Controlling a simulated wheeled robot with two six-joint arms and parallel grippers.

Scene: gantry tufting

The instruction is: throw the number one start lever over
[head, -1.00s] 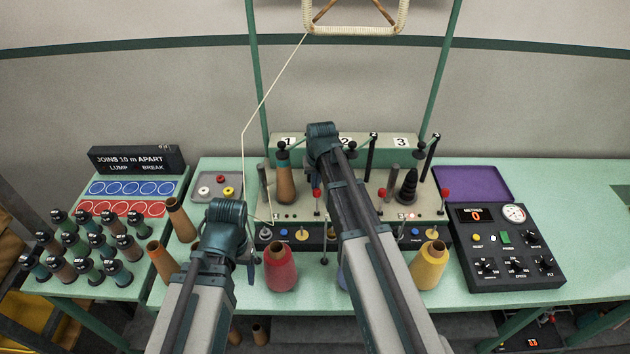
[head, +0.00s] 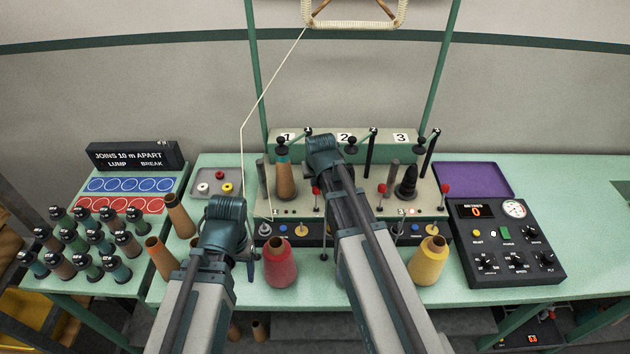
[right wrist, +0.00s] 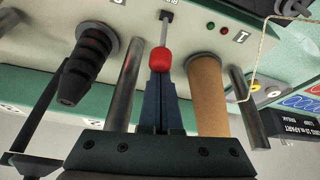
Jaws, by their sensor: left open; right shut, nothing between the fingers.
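The number one start lever is a thin rod with a red knob (head: 316,190), beside the brown cone (head: 285,182) under the number 1 label (head: 288,137). The right wrist view shows its red knob (right wrist: 160,60) and the rod running into a slot in the panel. My right gripper (right wrist: 160,80) is shut and empty, its fingertips right at the knob; I cannot tell whether they touch it. In the head view my right arm hides that gripper. My left gripper (head: 251,268) is open, largely hidden behind its wrist, left of the red cone (head: 280,265).
Levers two (head: 381,190) and three (head: 445,188) stand further right. A black cone (head: 406,182) and bare posts rise from the stand. A yellow cone (head: 429,262) stands in front, a control box (head: 505,240) to the right. A pale yarn runs up to the frame above.

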